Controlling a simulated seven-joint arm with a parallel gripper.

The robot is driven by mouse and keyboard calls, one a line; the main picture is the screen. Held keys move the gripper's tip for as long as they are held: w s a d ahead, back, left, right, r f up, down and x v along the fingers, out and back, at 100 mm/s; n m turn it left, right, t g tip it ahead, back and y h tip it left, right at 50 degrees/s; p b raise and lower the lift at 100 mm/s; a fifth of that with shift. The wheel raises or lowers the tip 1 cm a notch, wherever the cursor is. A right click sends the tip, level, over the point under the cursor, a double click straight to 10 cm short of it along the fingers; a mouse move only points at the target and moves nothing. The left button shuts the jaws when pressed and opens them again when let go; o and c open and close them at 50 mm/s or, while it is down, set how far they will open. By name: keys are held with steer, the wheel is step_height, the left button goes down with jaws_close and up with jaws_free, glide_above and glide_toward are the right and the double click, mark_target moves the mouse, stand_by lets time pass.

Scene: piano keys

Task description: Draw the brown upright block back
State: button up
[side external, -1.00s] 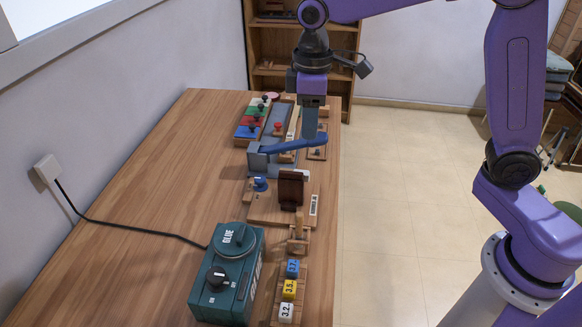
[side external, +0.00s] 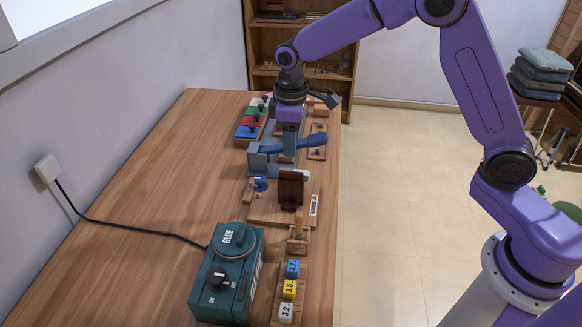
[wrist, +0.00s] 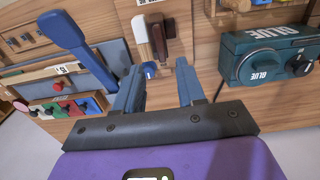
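The brown upright block (side external: 290,188) stands on a light wooden board (side external: 272,215) near the table's right edge in the side view. A dark brown block (wrist: 158,38), apparently the same one, shows beyond the fingertips in the wrist view. My gripper (side external: 287,148) is farther back along the table, low by the blue lever, which hides part of it. In the wrist view my gripper (wrist: 159,68) has its two blue-grey fingers well apart with nothing between them. It is apart from the block.
The blue lever (side external: 295,143) on a grey base stands between my gripper and the block. A blue knob (side external: 260,184) sits left of the block. A teal box (side external: 228,275) and numbered cubes (side external: 290,289) stand in front.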

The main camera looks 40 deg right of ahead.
mark_target(291, 172)
step_height(291, 172, down, 8)
steer(key=shift+f, duration=0.25)
steer(key=shift+c, duration=0.3)
